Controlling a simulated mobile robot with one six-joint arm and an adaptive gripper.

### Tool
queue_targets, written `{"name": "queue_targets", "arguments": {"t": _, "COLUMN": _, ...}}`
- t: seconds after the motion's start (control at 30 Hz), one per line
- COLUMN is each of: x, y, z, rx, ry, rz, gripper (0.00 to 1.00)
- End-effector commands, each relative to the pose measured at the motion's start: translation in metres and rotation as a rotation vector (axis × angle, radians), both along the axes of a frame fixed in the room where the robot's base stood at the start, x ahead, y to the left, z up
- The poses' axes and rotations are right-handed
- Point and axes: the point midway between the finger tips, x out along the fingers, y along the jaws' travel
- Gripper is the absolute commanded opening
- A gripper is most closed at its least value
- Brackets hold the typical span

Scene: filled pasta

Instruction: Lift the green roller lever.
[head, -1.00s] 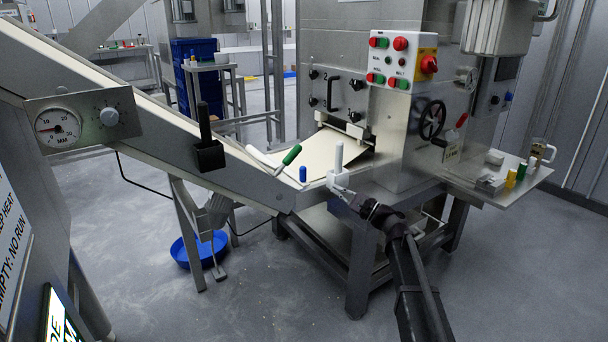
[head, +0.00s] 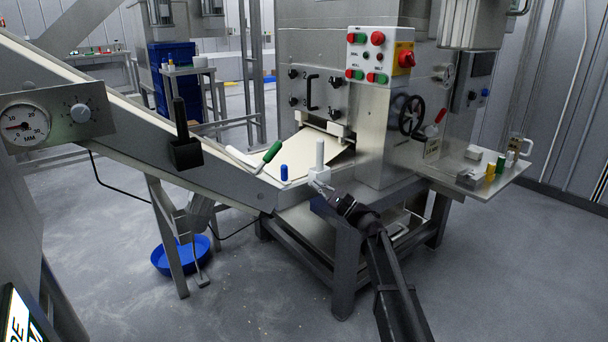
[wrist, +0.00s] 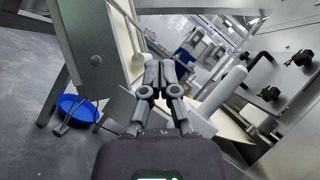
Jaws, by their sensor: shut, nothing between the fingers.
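The green roller lever (head: 271,152) has a green grip on a thin metal rod. It slants up to the right at the low end of the conveyor (head: 215,178). My gripper (head: 322,186) is shut and empty, below and to the right of the lever, close to the base of a white upright handle (head: 320,153). In the wrist view the closed fingers (wrist: 160,75) point toward the conveyor end. I cannot make out the green grip in the wrist view.
A short blue peg (head: 284,173) stands between the green lever and the white handle. A white rod (head: 238,156) lies left of the green lever. A black lever (head: 182,130) stands on the conveyor side. A blue basin (head: 178,256) sits on the floor.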

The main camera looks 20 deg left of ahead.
Motion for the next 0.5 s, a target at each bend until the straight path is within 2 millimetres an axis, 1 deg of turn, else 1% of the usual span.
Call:
{"name": "queue_targets", "arguments": {"t": 0.27, "x": 0.007, "y": 0.022, "z": 0.014, "rx": 0.0, "ry": 0.0, "rz": 0.0, "gripper": 0.0}}
{"name": "queue_targets", "arguments": {"t": 0.5, "x": 0.016, "y": 0.054, "z": 0.03, "rx": 0.0, "ry": 0.001, "rz": 0.0, "gripper": 0.0}}
